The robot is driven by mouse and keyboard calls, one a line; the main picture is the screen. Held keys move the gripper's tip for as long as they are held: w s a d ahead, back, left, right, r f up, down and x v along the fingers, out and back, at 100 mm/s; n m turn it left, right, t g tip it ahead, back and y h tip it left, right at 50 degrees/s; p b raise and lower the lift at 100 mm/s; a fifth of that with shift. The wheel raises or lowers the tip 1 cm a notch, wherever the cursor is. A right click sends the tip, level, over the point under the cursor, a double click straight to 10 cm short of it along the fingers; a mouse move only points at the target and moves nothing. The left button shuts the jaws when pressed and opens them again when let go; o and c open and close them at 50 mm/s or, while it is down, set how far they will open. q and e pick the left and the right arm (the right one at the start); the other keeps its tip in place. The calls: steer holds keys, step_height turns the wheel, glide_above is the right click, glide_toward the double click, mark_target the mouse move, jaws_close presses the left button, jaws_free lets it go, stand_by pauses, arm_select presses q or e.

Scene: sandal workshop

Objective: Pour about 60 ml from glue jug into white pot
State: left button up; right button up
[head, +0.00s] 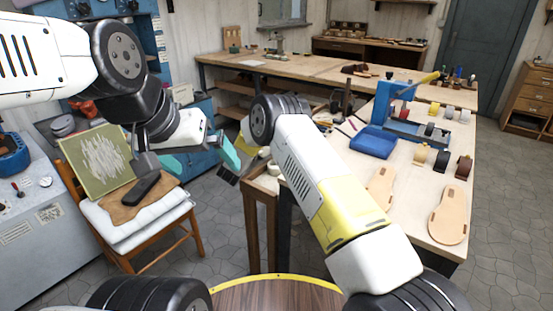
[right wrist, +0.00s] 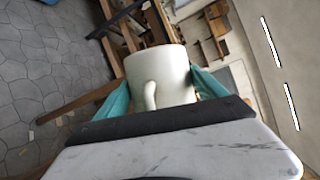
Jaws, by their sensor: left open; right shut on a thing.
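My right gripper (right wrist: 161,82) shows in the right wrist view, its teal fingers shut on both sides of a white handled vessel that looks like the glue jug (right wrist: 174,72). The handle faces the camera; its contents are hidden. In the head view my right arm hides that gripper and the jug. My left gripper (head: 192,168) is open and empty in the head view, its teal fingers wide apart above the floor beside the chair. I cannot make out the white pot for certain; small pale round things at the bench's near left corner are partly hidden by my right arm.
The workbench (head: 415,205) on the right carries a blue press (head: 402,117), sandal soles (head: 447,215) and several spools. A wooden chair (head: 152,238) with cushions and a green board (head: 97,160) stands at left. A round wooden surface (head: 275,297) is at the bottom.

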arm_select(q)
steer(key=shift+s, duration=0.35)
arm_select(e)
steer(key=shift+s, duration=0.1)
stand_by(0.6)
